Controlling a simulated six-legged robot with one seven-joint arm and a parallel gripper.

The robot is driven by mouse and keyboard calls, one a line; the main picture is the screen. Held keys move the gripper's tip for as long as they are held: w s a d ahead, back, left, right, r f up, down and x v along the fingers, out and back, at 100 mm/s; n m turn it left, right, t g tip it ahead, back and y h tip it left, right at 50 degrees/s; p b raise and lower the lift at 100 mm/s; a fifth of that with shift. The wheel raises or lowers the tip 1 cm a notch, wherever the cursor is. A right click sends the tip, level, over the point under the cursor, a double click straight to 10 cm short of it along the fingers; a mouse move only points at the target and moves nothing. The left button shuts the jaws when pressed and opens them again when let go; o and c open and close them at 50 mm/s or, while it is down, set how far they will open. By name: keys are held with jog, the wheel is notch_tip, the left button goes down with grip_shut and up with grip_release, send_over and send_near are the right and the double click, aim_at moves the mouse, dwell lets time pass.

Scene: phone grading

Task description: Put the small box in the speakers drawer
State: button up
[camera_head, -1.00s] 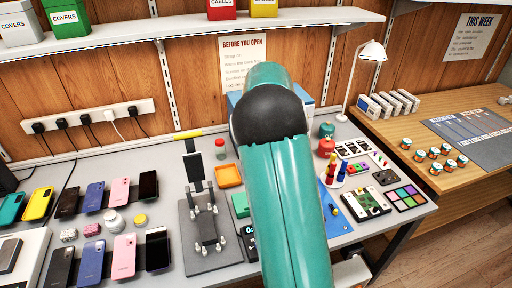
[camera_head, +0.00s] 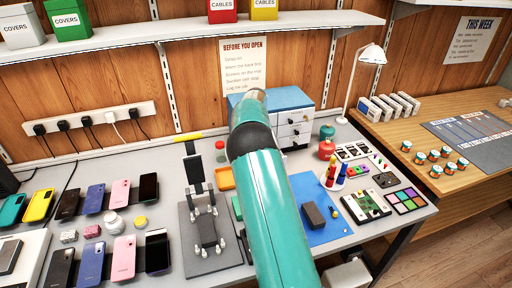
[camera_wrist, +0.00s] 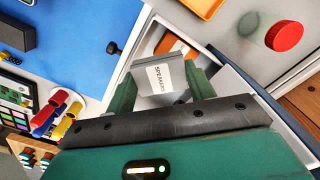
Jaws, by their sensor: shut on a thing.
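My gripper (camera_wrist: 165,88) is shut on a small grey box (camera_wrist: 150,62) with a white label reading SPEAKERS. In the wrist view the box is between the two green fingers, in front of or over an open white drawer (camera_wrist: 147,38); I cannot tell how far it is above the drawer. An orange thing (camera_wrist: 180,46) shows inside the drawer. A black knob (camera_wrist: 113,48) sticks out at the drawer's front. In the head view the drawer cabinet (camera_head: 297,99) has a blue top and white fronts. My arm hides its left part, the open drawer and my gripper.
A blue mat (camera_head: 326,232) with a dark block (camera_head: 313,215) lies right of my arm. A red-capped jar (camera_head: 220,151), an orange tray (camera_head: 225,178) and a phone stand (camera_head: 204,222) are to the left.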

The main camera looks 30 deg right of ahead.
jog(key=shift+f, duration=0.8)
jog(key=o, duration=0.9)
jog(key=shift+o, duration=0.2)
notch_tip(320, 180, up, 13)
jog(key=shift+r, duration=0.15)
